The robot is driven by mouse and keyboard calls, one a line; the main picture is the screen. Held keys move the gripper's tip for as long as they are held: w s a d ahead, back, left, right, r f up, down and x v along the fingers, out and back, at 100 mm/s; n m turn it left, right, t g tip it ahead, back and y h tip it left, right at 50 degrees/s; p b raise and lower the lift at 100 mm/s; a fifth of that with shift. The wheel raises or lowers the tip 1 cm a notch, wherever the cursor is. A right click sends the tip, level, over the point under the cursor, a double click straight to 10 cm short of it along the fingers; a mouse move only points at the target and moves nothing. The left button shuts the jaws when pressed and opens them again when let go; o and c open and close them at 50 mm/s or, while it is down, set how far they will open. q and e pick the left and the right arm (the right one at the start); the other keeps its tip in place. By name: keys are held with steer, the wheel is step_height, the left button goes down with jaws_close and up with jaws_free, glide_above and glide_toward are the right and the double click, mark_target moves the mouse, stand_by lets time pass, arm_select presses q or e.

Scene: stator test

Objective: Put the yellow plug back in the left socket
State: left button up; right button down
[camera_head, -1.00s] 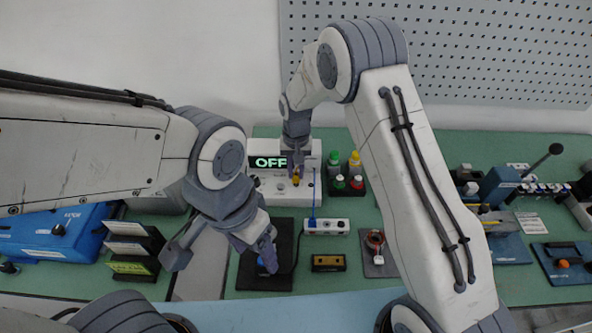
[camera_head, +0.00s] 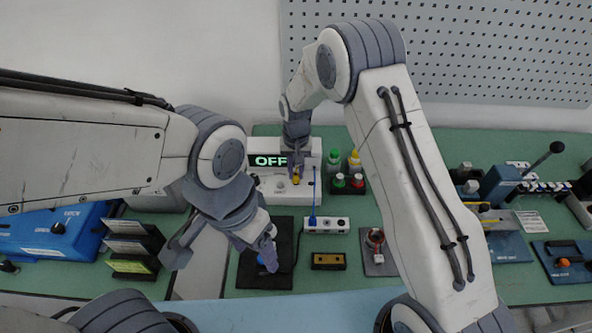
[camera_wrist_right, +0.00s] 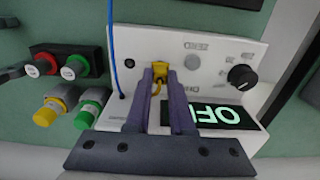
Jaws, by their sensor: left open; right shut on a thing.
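The yellow plug (camera_wrist_right: 162,77) is between the fingertips of my right gripper (camera_wrist_right: 160,80), which is shut on it at the front panel of the white box (camera_wrist_right: 215,55). In the head view the plug (camera_head: 296,180) is a small yellow spot below the box's OFF display (camera_head: 270,160). A grey round spot (camera_wrist_right: 192,62) is beside the plug, and a small black hole (camera_wrist_right: 129,64) lies on its other side. The fingers hide the plug's end, so I cannot tell whether it is seated.
A black knob (camera_wrist_right: 241,76) is on the box panel. A blue cable (camera_head: 314,190) runs close beside the right gripper to a white socket strip (camera_head: 326,225). Red, green and yellow-capped items (camera_head: 346,175) stand right of the box. A yellow-black block (camera_head: 328,261) lies in front.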

steer(key=shift+f, duration=0.1)
stand_by(0.3)
steer(key=shift+f, duration=0.15)
steer(key=shift+f, duration=0.15)
steer(key=shift+f, duration=0.2)
stand_by(0.3)
steer(key=c, duration=0.7)
jaws_free()
